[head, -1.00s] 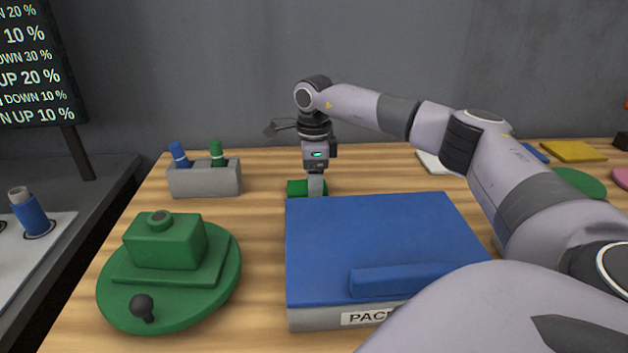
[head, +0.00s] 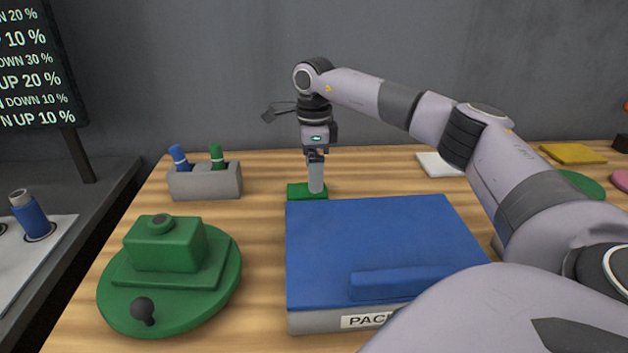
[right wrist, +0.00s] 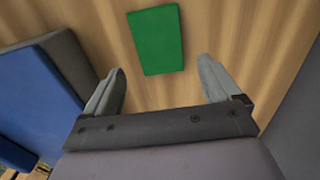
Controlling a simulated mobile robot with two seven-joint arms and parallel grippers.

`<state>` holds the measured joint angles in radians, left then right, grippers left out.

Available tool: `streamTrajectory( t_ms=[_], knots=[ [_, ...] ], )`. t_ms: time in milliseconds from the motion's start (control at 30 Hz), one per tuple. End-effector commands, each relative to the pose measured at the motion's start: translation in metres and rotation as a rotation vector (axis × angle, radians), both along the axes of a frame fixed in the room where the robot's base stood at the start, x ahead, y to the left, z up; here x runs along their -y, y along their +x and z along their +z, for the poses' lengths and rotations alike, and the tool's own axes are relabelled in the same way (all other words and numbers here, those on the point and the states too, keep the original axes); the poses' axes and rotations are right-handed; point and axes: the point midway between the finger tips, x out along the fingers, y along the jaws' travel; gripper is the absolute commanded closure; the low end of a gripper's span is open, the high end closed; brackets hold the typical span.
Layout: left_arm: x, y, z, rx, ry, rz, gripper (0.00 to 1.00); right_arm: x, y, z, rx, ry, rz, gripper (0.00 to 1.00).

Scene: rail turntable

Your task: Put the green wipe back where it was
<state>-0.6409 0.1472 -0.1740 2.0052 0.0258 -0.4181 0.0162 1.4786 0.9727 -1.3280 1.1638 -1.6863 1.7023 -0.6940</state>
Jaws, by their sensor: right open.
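The green wipe (head: 298,191) lies flat on the wooden table behind the blue-lidded box, near its back left corner. In the right wrist view the wipe (right wrist: 157,40) is a plain green rectangle beyond the fingertips, with bare wood around it. My right gripper (head: 316,188) points down over the wipe in the head view, and one finger hides part of it. In the right wrist view the right gripper (right wrist: 162,78) is open, with nothing between its fingers. My left gripper is not in view.
The blue-lidded box (head: 380,235) stands close in front. A grey holder (head: 205,184) with a blue and a green marker stands left. A green turntable (head: 225,290) carries a green block. A white pad (head: 440,164) and yellow pad (head: 573,153) lie back right.

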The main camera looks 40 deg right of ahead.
Motion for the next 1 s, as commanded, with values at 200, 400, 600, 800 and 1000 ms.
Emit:
streamTrajectory(
  t_ms=[200,400,600,800,1000],
  knots=[
    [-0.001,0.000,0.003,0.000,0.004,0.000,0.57,-0.001,0.001,0.051,0.004,0.000,0.001,0.10],
    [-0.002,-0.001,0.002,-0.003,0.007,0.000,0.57,0.000,0.001,0.076,0.001,-0.001,0.000,0.10],
    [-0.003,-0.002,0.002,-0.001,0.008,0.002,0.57,0.000,0.000,0.083,0.000,0.000,0.000,0.10],
    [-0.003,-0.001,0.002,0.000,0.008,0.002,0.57,0.000,0.000,0.083,0.000,0.000,0.000,0.10],
    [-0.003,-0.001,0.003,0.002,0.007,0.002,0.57,0.000,0.000,0.082,0.000,0.000,0.000,0.10]
  ],
)
